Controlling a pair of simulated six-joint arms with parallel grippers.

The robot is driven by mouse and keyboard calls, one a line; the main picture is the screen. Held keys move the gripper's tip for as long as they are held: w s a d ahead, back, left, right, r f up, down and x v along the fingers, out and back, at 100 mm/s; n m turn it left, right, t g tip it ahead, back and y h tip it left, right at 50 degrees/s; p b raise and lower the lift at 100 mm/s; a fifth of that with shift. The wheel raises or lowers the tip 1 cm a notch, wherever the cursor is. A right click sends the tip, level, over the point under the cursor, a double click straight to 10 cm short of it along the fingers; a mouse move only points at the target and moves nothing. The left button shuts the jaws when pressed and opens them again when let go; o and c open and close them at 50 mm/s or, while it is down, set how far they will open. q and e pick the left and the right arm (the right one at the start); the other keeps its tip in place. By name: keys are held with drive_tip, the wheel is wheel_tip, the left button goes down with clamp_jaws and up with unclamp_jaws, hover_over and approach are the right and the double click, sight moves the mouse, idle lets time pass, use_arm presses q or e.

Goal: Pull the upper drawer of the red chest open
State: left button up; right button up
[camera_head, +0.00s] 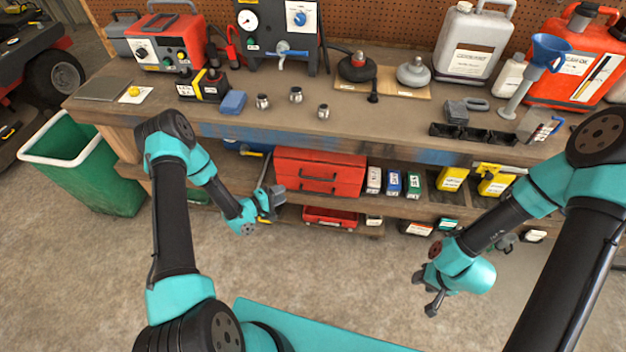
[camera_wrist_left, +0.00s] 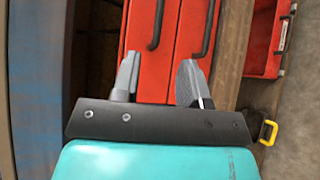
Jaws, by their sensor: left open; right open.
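The red chest (camera_head: 345,172) sits on the shelf under the workbench, with two drawers and dark bar handles. Both drawers look shut. My left gripper (camera_head: 277,197) is open and empty at the chest's left front. In the left wrist view the chest (camera_wrist_left: 178,60) appears turned on its side. There the upper drawer's handle (camera_wrist_left: 156,25) lies beyond the gap between my left fingers (camera_wrist_left: 158,76), not between them. The lower handle (camera_wrist_left: 208,30) is to the right of it. My right gripper (camera_head: 430,291) is open and empty, low over the floor at the right, far from the chest.
A red bin (camera_head: 330,217) stands below the chest, and small boxes (camera_head: 392,183) stand right of it. The workbench top (camera_head: 265,125) overhangs the shelf. A green bin (camera_head: 95,180) is at the left. The floor in front is clear.

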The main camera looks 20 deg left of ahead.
sight(313, 179)
use_arm(q)
drive_tip(key=x, duration=1.5)
drive_tip(key=shift+w+f, duration=0.1)
drive_tip(key=shift+c, duration=0.3)
clamp_jaws()
